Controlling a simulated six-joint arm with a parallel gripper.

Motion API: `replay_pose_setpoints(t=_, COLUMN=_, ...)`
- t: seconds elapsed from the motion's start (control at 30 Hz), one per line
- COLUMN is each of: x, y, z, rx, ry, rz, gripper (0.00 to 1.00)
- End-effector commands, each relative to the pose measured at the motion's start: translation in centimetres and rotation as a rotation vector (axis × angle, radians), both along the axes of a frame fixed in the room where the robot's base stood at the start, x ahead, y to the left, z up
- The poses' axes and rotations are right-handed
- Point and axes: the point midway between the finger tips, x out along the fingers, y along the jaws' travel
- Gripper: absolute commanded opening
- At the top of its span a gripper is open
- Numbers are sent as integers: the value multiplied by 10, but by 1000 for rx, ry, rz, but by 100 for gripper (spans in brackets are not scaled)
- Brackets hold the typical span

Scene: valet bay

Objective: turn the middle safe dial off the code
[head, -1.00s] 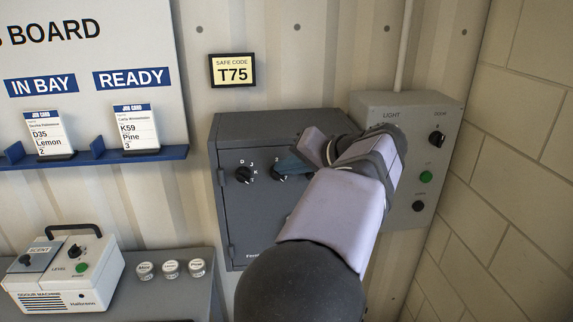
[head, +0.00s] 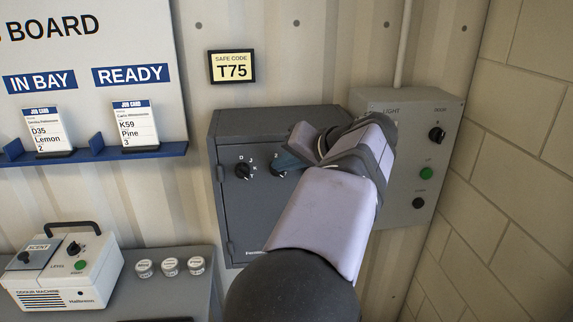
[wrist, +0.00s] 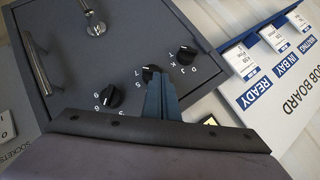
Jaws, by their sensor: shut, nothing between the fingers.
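The grey safe (head: 245,225) is on the wall, with a row of black dials on its door. The left dial (head: 243,171) has letters around it. The middle dial (head: 278,172) has numbers and is partly covered by my gripper in the head view. In the wrist view, the middle dial (wrist: 149,72) sits right at my blue fingertips, between the letter dial (wrist: 187,53) and another number dial (wrist: 110,97). My gripper (head: 286,161) is shut and empty; I cannot tell whether it touches the middle dial. The dial's exact pointer setting is unclear.
A grey switch box (head: 420,150) stands close on the right, beside a block wall. The safe's handle (wrist: 95,22) shows in the wrist view. A scent machine (head: 60,275) is at lower left.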

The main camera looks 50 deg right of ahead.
Motion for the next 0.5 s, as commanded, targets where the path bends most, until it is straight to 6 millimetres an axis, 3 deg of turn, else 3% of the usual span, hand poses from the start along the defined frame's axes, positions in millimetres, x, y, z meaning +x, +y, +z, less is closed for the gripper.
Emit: replay_pose_setpoints(t=0.5, x=9, y=10, z=-10, rx=-19, ry=36, rz=7, gripper=0)
